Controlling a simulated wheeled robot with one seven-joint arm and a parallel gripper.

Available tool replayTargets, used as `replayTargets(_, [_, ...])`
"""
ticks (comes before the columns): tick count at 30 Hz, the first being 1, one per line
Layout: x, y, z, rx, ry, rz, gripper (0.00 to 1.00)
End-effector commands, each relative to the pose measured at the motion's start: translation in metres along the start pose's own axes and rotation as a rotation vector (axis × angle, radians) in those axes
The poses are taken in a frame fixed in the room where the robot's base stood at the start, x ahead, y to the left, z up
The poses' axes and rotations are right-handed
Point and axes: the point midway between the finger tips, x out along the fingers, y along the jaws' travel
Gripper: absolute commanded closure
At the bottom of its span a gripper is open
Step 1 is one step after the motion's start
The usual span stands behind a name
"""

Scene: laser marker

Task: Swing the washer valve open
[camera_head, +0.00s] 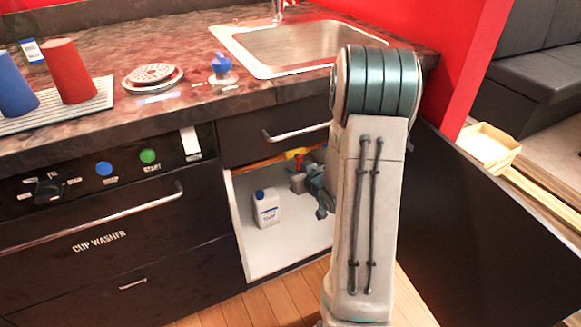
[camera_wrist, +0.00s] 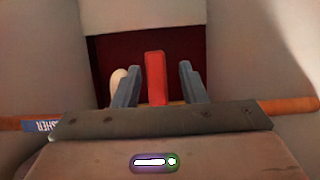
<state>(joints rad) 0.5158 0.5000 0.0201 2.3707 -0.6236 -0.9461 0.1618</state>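The red valve handle (camera_wrist: 155,78) stands upright in the wrist view, between the two blue-grey fingers of my gripper (camera_wrist: 158,86). Gaps show on both sides of the handle, so the fingers are open and do not look closed on it. An orange pipe (camera_wrist: 290,105) runs across behind the gripper, with a blue label (camera_wrist: 42,125) reading partly "SHER" at the left. In the head view my gripper (camera_head: 313,181) reaches inside the open cabinet under the sink, partly hidden by my arm. A small red and yellow part (camera_head: 296,153) shows just above it.
A white bottle with a blue cap (camera_head: 266,207) stands on the cabinet floor (camera_head: 285,253), left of my gripper. The dark cabinet door (camera_head: 470,235) is swung open to the right. A drawer with a metal handle (camera_head: 295,133) is above the opening.

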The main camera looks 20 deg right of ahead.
Motion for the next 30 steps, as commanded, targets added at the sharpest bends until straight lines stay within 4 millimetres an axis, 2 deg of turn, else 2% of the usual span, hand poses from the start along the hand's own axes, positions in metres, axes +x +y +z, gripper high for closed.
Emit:
replayTargets(13, [0.004,0.008,0.004,0.005,0.0,0.014,0.62])
replayTargets(14, [0.004,0.008,0.004,0.005,0.0,0.014,0.65])
replayTargets(15, [0.004,0.008,0.004,0.005,0.0,0.014,0.76])
replayTargets(18, [0.004,0.007,0.003,0.005,0.0,0.014,1.0])
replayTargets(25, [0.006,0.006,0.002,0.009,0.0,0.009,1.0])
replayTargets(30, [0.017,0.0,-0.003,0.044,-0.001,-0.015,1.0])
